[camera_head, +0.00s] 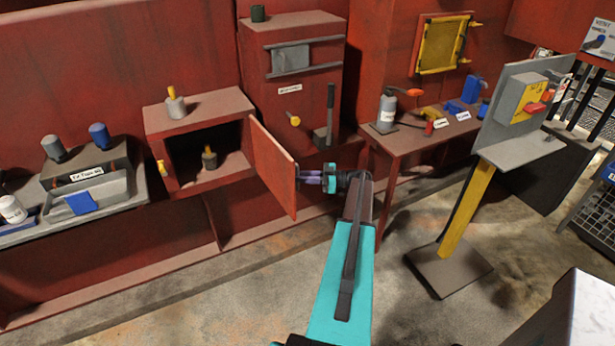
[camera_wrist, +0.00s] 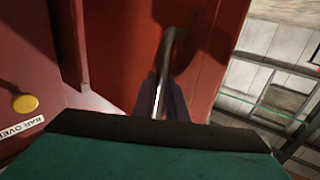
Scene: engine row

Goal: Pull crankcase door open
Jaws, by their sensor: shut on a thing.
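The red crankcase door (camera_head: 272,168) stands swung well open on the right side of the red crankcase box (camera_head: 197,108). The box's inside shows, with a small dark object with a yellow top (camera_head: 209,158) in it. My gripper (camera_head: 312,178) is at the door's outer face near its free edge, shut on the door handle. In the wrist view the dark bent handle (camera_wrist: 166,62) runs down between my fingers (camera_wrist: 160,98), with the red door (camera_wrist: 205,45) behind it. The handle is hidden in the head view.
A red workbench (camera_head: 405,142) with a bottle and several tools stands right of my arm. A panel stand on a yellow post (camera_head: 466,210) is farther right. A grey tray bench (camera_head: 130,208) is at left. The floor in front is clear.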

